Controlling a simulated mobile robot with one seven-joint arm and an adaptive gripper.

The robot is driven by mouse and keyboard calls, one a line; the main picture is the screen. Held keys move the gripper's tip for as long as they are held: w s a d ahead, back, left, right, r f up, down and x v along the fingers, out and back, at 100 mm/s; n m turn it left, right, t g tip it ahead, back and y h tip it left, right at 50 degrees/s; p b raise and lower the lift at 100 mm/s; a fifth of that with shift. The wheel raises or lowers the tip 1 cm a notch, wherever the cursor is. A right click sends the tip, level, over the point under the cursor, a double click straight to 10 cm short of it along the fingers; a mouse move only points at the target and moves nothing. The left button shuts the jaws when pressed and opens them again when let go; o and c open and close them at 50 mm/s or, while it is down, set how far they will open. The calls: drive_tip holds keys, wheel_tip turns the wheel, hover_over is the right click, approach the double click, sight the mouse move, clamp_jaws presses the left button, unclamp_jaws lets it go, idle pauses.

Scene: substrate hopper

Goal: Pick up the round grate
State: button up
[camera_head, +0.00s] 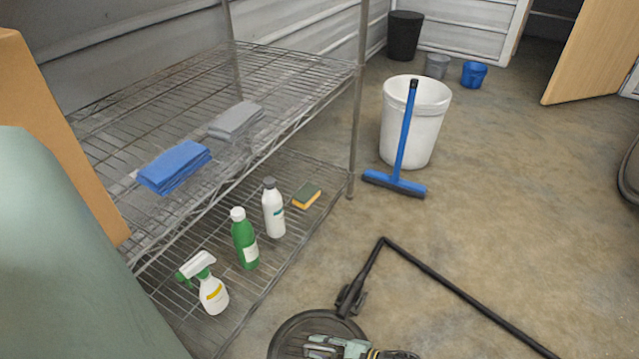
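A dark round disc (287,333), which looks like the round grate, lies low on the floor at the bottom edge of the view. The frame cuts off its near part. My gripper (313,346), grey-green with dark parts, reaches in from the right over the disc and hides part of it. Its fingers point left. I cannot tell whether they touch the disc, or whether they are open or shut.
A black bent tube (445,283) with a clamp-like end lies just beyond the disc. A wire shelf (290,75) with bottles and cloths stands left. A white bin (425,125) and blue squeegee (402,150) stand farther back.

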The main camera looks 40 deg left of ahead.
clamp_jaws()
drive_tip(key=shift+r, duration=0.1)
idle(0.7)
